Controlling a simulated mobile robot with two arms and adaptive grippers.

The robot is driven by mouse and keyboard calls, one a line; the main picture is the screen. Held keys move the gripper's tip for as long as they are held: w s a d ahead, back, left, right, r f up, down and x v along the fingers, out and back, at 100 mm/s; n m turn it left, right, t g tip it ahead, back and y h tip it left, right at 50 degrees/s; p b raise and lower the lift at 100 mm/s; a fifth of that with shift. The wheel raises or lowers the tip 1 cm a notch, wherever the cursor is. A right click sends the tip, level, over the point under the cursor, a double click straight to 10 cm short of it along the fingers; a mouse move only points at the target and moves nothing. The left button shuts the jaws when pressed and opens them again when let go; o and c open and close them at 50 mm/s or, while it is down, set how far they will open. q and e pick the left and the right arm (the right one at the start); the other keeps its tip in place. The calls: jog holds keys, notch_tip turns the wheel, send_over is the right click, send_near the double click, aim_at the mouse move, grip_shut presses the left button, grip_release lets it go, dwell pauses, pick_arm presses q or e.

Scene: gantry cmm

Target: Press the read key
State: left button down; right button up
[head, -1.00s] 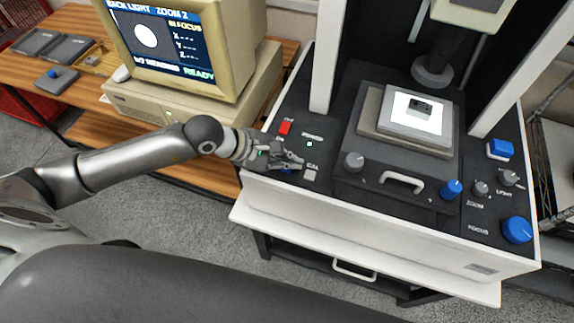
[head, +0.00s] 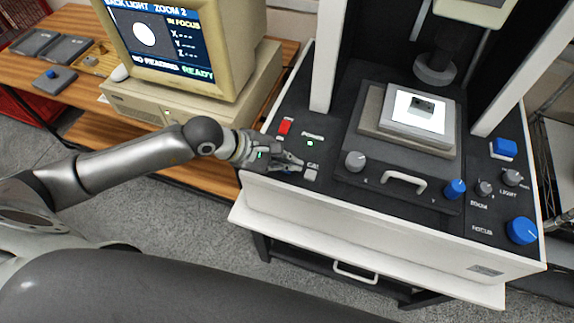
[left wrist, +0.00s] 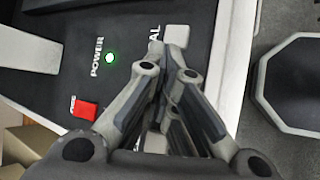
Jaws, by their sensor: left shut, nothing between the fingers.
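My left gripper (head: 297,165) reaches over the left part of the machine's dark control panel (head: 332,128). Its fingers are shut and empty, with the tips close to the pale key marked CAL (head: 310,174). The CAL key also shows in the left wrist view (left wrist: 177,37), just past the fingertips (left wrist: 170,75). A pale patch, perhaps another key (left wrist: 153,142), is partly hidden behind the fingers; I cannot read a label on it. No READ label is legible. I cannot tell whether the fingertips touch the panel. My right gripper is not in view.
A red switch (head: 285,126) and a lit green power light (head: 310,143) are beside the gripper. The monitor (head: 160,40) shows NO READING and READY. The stage (head: 415,115) holds a small dark part. Blue knobs (head: 522,230) are at the right.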

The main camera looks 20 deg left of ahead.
pick_arm(q)
jog(key=shift+f+b, duration=0.3)
jog(key=shift+b, duration=0.05)
jog(key=shift+r, duration=0.1)
dwell(0.6)
jog(key=shift+r, duration=0.7)
jog(key=shift+r+p, duration=0.1)
jog(key=shift+p, duration=0.2)
jog(key=shift+r+p, duration=1.15)
jog(key=shift+r, duration=1.3)
